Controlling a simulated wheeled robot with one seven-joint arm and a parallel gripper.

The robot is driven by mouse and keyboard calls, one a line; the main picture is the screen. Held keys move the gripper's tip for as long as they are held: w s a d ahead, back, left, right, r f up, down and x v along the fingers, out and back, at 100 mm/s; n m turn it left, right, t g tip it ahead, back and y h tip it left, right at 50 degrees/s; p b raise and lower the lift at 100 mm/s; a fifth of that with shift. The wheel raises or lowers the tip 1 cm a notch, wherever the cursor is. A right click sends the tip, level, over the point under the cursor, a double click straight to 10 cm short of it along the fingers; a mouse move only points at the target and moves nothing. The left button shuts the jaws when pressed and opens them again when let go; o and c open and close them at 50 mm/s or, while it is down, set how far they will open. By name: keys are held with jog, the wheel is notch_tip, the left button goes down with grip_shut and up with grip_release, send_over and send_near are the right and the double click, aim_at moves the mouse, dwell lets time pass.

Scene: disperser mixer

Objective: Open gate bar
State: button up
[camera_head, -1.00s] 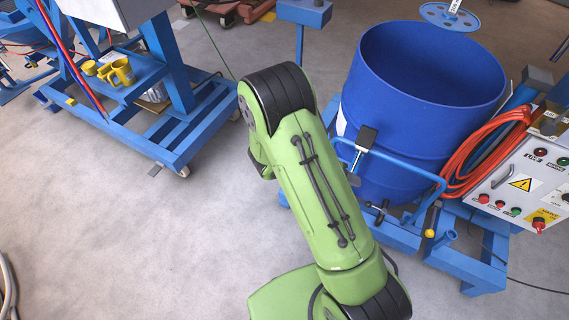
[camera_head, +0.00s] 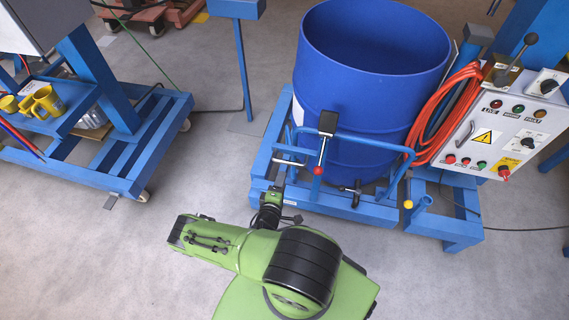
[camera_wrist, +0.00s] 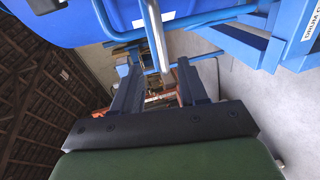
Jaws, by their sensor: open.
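The gate bar (camera_head: 362,140) is a blue tube across the front of the blue drum (camera_head: 370,80). It has a black block and a red knob at its left end and appears closed across the drum. In the wrist view, a blue tube (camera_wrist: 205,17) crosses beyond the fingers. My gripper (camera_wrist: 157,72) is open, its two dark fingers pointing toward the tube and drum. A blue-grey rod (camera_wrist: 152,30) shows between or just beyond the fingertips; I cannot tell whether they touch it. In the head view, my wrist is low, at the front left of the drum frame; its fingers are hard to make out.
A control box (camera_head: 510,130) and orange hose (camera_head: 440,115) are right of the drum. A blue post (camera_head: 243,70) stands left of it. A blue cart (camera_head: 130,150) with yellow mugs is at far left. Grey floor in front is clear.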

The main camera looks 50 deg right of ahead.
aim_at(289, 162)
jog(key=b+x, duration=0.3)
jog(key=x, duration=0.7)
jog(key=shift+f, duration=0.15)
jog(key=shift+w+d, duration=0.15)
jog(key=shift+d, duration=0.3)
grip_shut()
